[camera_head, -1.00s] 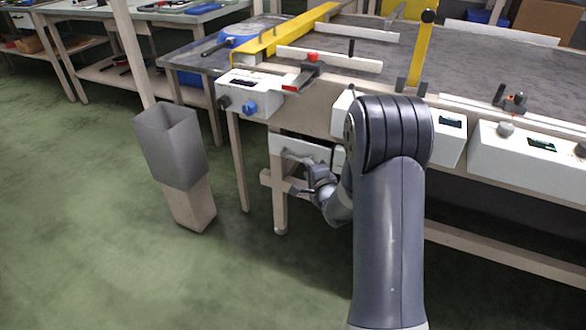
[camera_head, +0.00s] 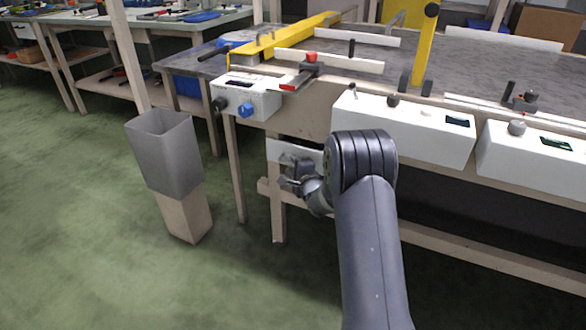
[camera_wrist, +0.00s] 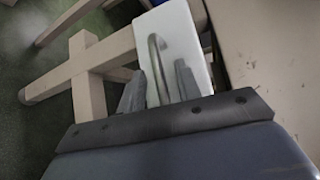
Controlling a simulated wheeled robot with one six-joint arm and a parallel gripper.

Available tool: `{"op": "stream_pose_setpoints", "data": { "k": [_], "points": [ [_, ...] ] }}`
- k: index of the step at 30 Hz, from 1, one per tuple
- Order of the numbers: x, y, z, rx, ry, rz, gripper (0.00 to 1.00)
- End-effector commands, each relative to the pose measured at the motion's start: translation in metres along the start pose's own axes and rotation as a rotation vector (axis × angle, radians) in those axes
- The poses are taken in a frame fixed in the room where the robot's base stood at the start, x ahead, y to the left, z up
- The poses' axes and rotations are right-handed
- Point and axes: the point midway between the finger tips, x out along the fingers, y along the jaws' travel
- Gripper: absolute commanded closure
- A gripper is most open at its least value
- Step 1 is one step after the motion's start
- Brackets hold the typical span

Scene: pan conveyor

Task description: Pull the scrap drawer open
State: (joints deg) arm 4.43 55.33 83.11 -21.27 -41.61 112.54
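The scrap drawer has a white front (camera_head: 280,148) under the left end of the bench. Its front also fills the upper middle of the wrist view (camera_wrist: 190,35), with a grey metal bar handle (camera_wrist: 157,58) on it. My gripper (camera_head: 289,172) is in front of the drawer and covers part of it in the head view. In the wrist view my gripper (camera_wrist: 160,82) is open, its two fingers apart. The handle runs down between the fingers, with a gap showing on both sides. The handle's lower end is hidden behind the gripper body.
A bench leg with a crossbar (camera_wrist: 87,75) stands close left of the drawer. A grey bin on a wooden post (camera_head: 165,155) stands further left. White control boxes (camera_head: 400,125) line the bench edge above my arm. The green floor at front left is clear.

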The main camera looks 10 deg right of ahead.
Motion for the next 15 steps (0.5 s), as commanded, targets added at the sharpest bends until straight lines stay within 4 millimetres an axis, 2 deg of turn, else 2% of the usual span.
{"op": "stream_pose_setpoints", "data": {
  "k": [4,13,15],
  "points": [
    [0.0089,0.0007,-0.0001,0.0,0.0,0.0,0.67],
    [0.0107,-0.0001,0.0,0.0,0.001,0.001,0.67],
    [0.0106,-0.0001,0.0,0.0,0.001,0.001,0.72]
  ]
}}
